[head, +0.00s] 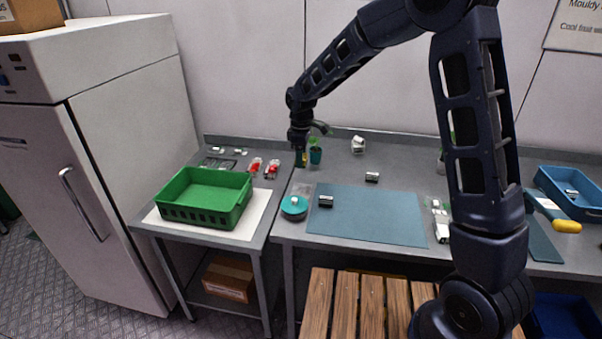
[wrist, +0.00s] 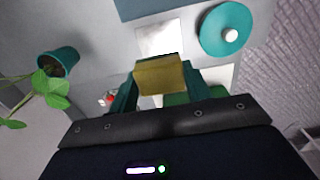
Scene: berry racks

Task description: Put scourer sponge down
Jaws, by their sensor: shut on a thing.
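The scourer sponge (wrist: 160,77), a yellow block, is held between the two teal fingers of my gripper (wrist: 158,88) in the wrist view. In the head view my gripper (head: 300,154) hangs at the back of the worktop, near the seam between the two tables, with a small yellow patch of the sponge (head: 301,160) at its tip. The sponge's underside and its gap from the worktop are not clear.
A plant in a teal pot (head: 316,156) stands close right of my gripper. A round teal lidded thing (head: 294,207) and a blue-grey mat (head: 370,217) lie nearer the front. A green crate (head: 205,210) is on the left table. Bare worktop (head: 335,175) lies between.

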